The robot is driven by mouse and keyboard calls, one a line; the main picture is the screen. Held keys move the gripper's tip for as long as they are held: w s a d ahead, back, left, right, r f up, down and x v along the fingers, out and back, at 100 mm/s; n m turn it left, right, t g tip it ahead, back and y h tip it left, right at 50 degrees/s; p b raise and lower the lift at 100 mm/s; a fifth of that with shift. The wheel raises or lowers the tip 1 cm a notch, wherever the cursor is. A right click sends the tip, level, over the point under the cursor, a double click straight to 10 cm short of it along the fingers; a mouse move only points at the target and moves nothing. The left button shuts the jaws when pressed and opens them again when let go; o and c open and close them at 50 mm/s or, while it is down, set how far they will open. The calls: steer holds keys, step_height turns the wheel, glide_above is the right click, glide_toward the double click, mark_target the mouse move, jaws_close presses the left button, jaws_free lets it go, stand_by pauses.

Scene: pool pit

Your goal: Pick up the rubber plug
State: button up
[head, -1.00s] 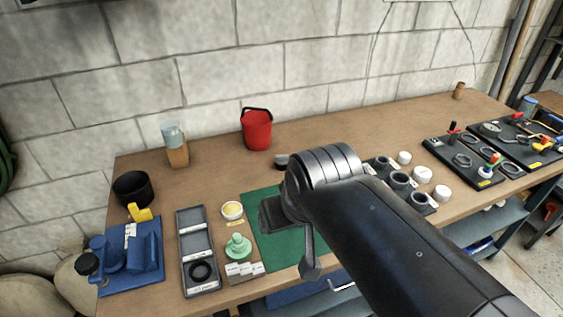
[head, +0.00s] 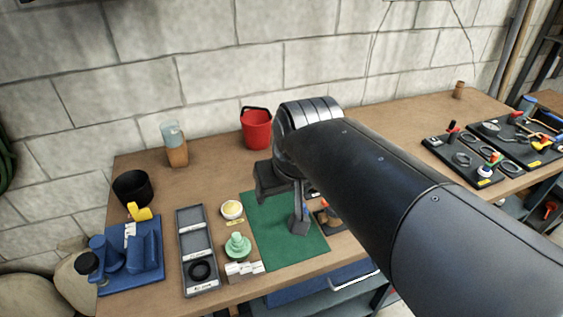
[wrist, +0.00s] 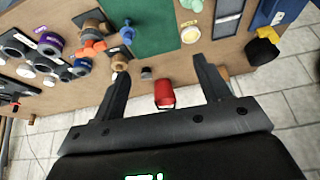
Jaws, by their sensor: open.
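A small dark grey cylinder (wrist: 146,73), probably the rubber plug, stands on the bench beside the red bucket (wrist: 165,95) in the wrist view. In the head view my arm and gripper hide that spot; the bucket (head: 257,129) shows just behind. My gripper (wrist: 160,66) is open and empty, its fingers spread to either side of the cylinder and the bucket in the picture. The cylinder lies nearer the left finger, and I see no contact.
A brass fitting (wrist: 120,61) and several valve parts are close by the left finger in the wrist view. A grey tray (head: 183,250), a green knobbed piece (head: 238,246) and a yellow-filled cup (head: 232,209) stand left of the mat. A block wall (head: 200,60) bounds the bench behind.

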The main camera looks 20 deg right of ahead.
steer(key=w+d+m+g, duration=0.1)
steer(key=w+d, duration=0.2)
steer(key=w, duration=0.7)
steer(key=w+d+g, duration=0.2)
steer(key=w+d, duration=0.1)
steer(key=w, duration=0.8)
steer(key=w+d+f, duration=0.2)
steer(key=w+f, duration=0.2)
steer(key=w, duration=0.1)
steer(key=w+d+f+m+g, duration=0.1)
steer(key=w+d+f, duration=0.2)
steer(key=w+f, duration=0.2)
steer(key=w+d+f+g, duration=0.1)
steer(key=w+d+f, duration=0.1)
steer(key=w+f, duration=0.2)
steer(key=shift+w+d+f, duration=0.15)
steer(key=shift+w+d, duration=0.05)
steer(key=shift+w, duration=0.2)
steer(key=shift+w+d+f, duration=0.1)
steer(key=shift+w+d, duration=0.1)
steer(key=shift+w, duration=0.2)
step_height(320, 180, down, 5)
steer(key=shift+f, duration=0.1)
steer(key=shift+w+a+f, duration=0.1)
steer(key=shift+a+f, duration=0.05)
steer(key=shift+f, duration=1.15)
steer(key=shift+w+a+f, duration=0.1)
steer(key=shift+f, duration=1.2)
steer(key=shift+c, duration=0.6)
